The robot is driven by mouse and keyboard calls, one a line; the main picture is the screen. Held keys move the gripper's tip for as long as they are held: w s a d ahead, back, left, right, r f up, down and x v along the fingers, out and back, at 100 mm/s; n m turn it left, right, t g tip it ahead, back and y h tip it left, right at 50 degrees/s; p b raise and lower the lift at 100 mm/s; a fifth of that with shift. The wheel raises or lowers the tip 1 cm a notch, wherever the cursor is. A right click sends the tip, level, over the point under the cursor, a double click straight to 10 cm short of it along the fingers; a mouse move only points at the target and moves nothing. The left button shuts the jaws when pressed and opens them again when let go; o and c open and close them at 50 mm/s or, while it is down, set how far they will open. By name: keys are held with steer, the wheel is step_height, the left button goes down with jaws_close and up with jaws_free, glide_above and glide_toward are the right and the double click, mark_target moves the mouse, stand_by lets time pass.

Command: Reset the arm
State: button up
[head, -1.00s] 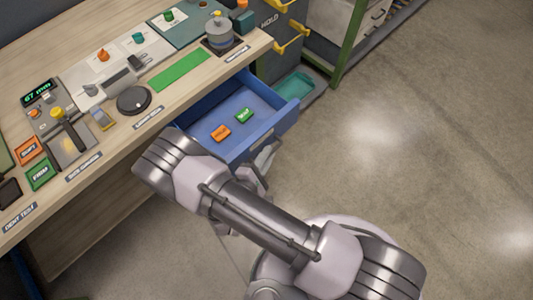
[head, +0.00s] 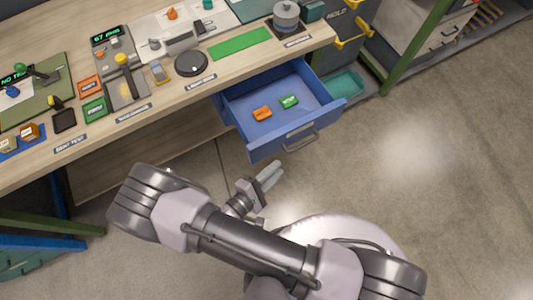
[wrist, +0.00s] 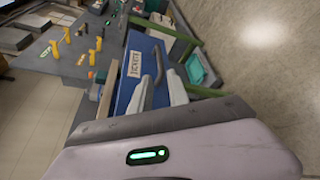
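My gripper (head: 270,176) is in front of the open blue drawer (head: 262,146), apart from its front and handle (head: 300,142). In the wrist view my gripper (wrist: 142,90) shows two pale fingers spread apart, with the drawer front and handle (wrist: 153,80) seen between and beyond them. Nothing is held. My arm is bent across the lower part of the head view. An orange block (head: 262,113) and a green block (head: 289,101) lie inside the drawer.
The wooden bench (head: 165,110) above the drawer carries a black round disc (head: 191,63), a grey pot (head: 286,17), a green strip (head: 240,43) and several small devices. A teal bin (head: 343,83) sits right of the drawer. The floor to the right is clear.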

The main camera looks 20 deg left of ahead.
steer(key=v, duration=0.4)
steer(key=w+d+r+m+g+h, duration=0.2)
steer(key=w+d+r+m+g, duration=0.15)
steer(key=r+m+g, duration=0.45)
steer(key=w+d+r+m+g+h, duration=0.25)
steer(key=d+r+m+g, duration=0.25)
steer(key=r, duration=0.6)
steer(key=d+r+m+t+y, duration=0.2)
steer(key=d+r+m+y, duration=0.3)
steer(key=r, duration=0.4)
steer(key=s+d+r+m+t+y, duration=0.1)
steer(key=d+r+m+t+y, duration=0.1)
steer(key=d+r+m+y, duration=0.4)
step_height(320, 180, up, 5)
steer(key=shift+s+d+f+m, duration=0.15)
steer(key=shift+s+d+m, duration=0.1)
steer(key=shift+d+m, duration=0.25)
steer(key=shift+y, duration=0.25)
